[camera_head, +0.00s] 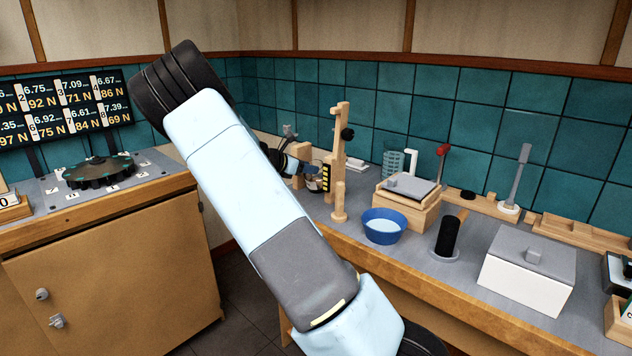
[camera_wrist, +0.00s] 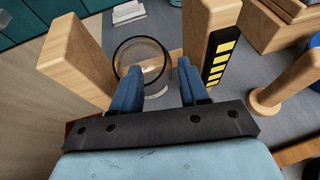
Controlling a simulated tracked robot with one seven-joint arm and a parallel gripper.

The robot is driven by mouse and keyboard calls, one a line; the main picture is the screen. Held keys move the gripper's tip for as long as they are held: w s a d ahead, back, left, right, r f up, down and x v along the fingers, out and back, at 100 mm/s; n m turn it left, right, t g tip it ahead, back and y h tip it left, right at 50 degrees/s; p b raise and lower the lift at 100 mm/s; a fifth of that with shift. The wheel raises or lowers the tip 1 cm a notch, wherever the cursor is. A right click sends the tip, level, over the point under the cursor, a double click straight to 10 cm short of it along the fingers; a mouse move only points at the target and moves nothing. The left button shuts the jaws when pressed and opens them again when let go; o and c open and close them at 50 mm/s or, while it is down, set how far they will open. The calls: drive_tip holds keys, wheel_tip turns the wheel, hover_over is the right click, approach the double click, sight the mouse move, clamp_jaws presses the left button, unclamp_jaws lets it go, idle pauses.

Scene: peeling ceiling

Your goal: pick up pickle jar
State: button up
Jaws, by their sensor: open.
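A clear round glass jar with a dark rim, which I take for the pickle jar (camera_wrist: 152,54), stands on the grey worktop between two wooden posts in the wrist view. Its contents cannot be made out. My gripper (camera_wrist: 158,80) is open, its two blue fingers pointing at the jar, one toward each side of its near part. Contact cannot be told. In the head view the jar (camera_head: 314,184) is small and dark beside the wooden post, and my gripper (camera_head: 292,164) is just left of it, partly hidden by my arm.
A wooden post (camera_wrist: 75,55) stands close left of the jar, and another (camera_wrist: 206,40) with a yellow-marked black strip close right. A thinner wooden peg (camera_wrist: 292,84) is farther right. On the bench are a blue bowl (camera_head: 384,226) and a white lidded box (camera_head: 528,270).

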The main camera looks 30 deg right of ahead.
sight(317, 176)
drive_tip(key=shift+x, duration=2.4)
drive_tip(key=shift+s+f, duration=0.1)
drive_tip(key=shift+a, duration=0.1)
clamp_jaws()
